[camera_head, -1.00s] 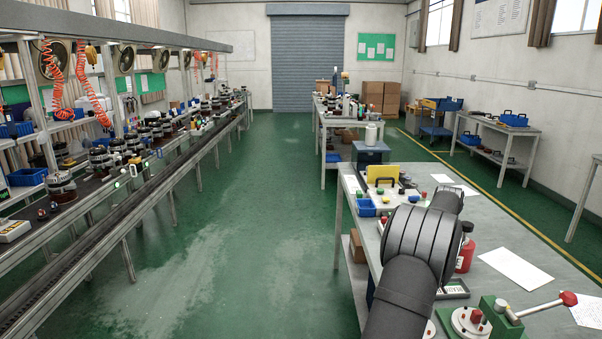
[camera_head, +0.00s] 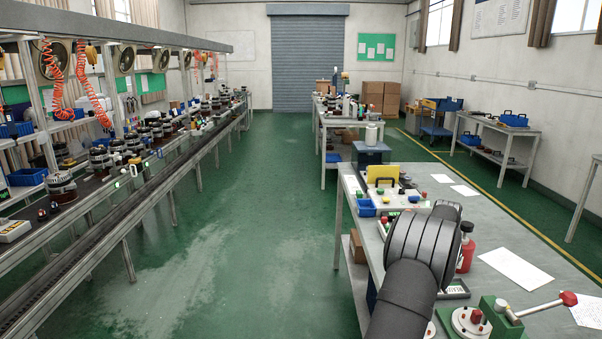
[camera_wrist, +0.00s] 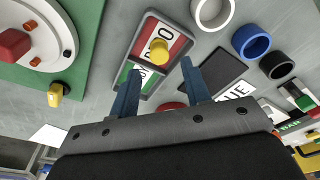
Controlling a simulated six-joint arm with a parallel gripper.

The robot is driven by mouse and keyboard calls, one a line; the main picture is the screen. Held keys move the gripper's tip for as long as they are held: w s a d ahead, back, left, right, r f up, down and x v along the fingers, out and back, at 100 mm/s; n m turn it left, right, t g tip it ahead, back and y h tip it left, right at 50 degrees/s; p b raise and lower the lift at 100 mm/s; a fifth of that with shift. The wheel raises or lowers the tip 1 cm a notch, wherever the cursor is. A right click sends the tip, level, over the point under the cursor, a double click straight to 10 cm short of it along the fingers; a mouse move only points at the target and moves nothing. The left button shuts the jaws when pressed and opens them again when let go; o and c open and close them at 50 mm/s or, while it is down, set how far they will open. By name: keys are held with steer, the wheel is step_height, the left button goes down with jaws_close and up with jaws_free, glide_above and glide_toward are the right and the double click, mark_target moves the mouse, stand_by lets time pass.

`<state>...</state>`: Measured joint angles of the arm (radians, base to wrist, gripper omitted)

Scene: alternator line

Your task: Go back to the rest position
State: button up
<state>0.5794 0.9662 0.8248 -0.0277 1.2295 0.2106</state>
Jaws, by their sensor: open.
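My gripper (camera_wrist: 160,67) is open in the wrist view, its two blue fingers apart with nothing held between them. It is over the grey workbench (camera_head: 345,182). Beyond the fingers lies a tray (camera_wrist: 148,25) with a red and a green lettered panel. A yellow round-topped piece (camera_wrist: 159,50) stands on it. A dark tray (camera_wrist: 215,72) with a white label lies to the right, partly behind the right finger. In the head view my dark arm rises over the bench and my gripper's fingers are hidden.
A green fixture (camera_head: 499,318) with a red-knobbed lever (camera_head: 568,298) is right of my arm. A red bottle (camera_head: 466,255) stands close behind the wrist. White, blue (camera_wrist: 251,41) and black rings are at upper right in the wrist view. The green floor aisle (camera_head: 250,220) is clear.

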steer(key=s+d+r+m, duration=0.1)
steer(key=s+d+r, duration=0.4)
steer(key=s, duration=0.3)
steer(key=s+d+r+m, duration=0.2)
steer(key=s+d+r, duration=0.3)
steer(key=s+r, duration=0.2)
steer(key=s+d+r+m, duration=0.2)
steer(key=s+d+r, duration=0.3)
steer(key=s, duration=0.5)
steer(key=shift+s+d+r+g, duration=0.1)
steer(key=shift+d+r+g, duration=0.05)
steer(key=shift+r, duration=0.25)
steer(key=shift+s+d+r+g, duration=0.1)
steer(key=shift+d+r+g, duration=0.05)
steer(key=shift+r, duration=0.25)
steer(key=s+a+f+m, duration=0.1)
steer(key=s+f+m, duration=0.1)
steer(key=s, duration=1.1)
steer(key=s+a+f+m, duration=0.1)
steer(key=s+f, duration=0.3)
steer(key=s, duration=0.8)
steer(key=shift+s+a+f+m, duration=0.15)
steer(key=shift+s+a+m, duration=0.25)
steer(key=shift+a, duration=0.35)
